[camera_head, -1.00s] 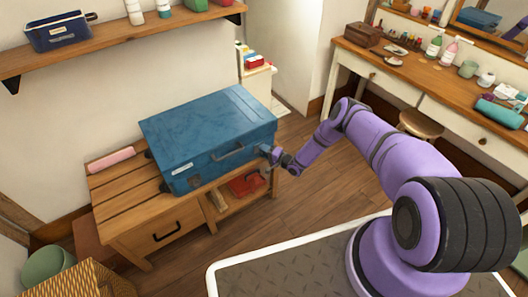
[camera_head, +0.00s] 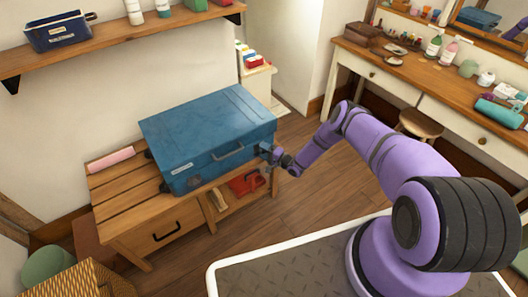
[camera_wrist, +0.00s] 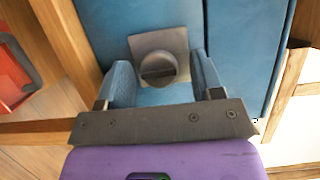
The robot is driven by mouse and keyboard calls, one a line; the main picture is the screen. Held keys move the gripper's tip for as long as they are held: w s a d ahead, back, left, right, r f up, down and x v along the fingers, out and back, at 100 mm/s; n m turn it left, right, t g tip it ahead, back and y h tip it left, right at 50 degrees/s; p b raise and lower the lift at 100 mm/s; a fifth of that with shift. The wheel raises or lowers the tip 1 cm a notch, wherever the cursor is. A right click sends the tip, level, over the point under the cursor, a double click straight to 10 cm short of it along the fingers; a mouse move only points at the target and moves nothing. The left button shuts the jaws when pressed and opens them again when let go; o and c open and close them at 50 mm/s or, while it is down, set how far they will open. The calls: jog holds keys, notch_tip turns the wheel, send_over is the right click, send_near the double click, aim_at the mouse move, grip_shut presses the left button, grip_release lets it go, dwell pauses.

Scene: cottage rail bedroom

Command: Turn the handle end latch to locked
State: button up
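The blue case (camera_head: 205,130) lies flat on the wooden bench, its handle (camera_head: 228,152) on the front face. In the wrist view, a round grey latch knob (camera_wrist: 158,68) with a dark slot sits on a square plate (camera_wrist: 172,40) on the blue case wall (camera_wrist: 235,40). The slot runs roughly across the picture. My gripper (camera_wrist: 161,72) is open, with one finger on each side of the knob. Gaps seem to show between the fingers and the knob; contact is not clear. In the head view my gripper (camera_head: 271,155) is at the case's front right corner, and the latch cannot be made out.
The slatted wooden bench (camera_head: 115,190) has a drawer and a lower shelf with a red item (camera_head: 246,182). A wall shelf (camera_head: 110,45) hangs above. A desk (camera_head: 425,75) with bottles stands at right. Wooden floor (camera_head: 310,190) is clear between bench and desk.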

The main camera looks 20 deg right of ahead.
jog(key=shift+s, duration=0.1)
jog(key=v, duration=1)
jog(key=shift+s+d, duration=0.2)
jog(key=shift+d, duration=0.05)
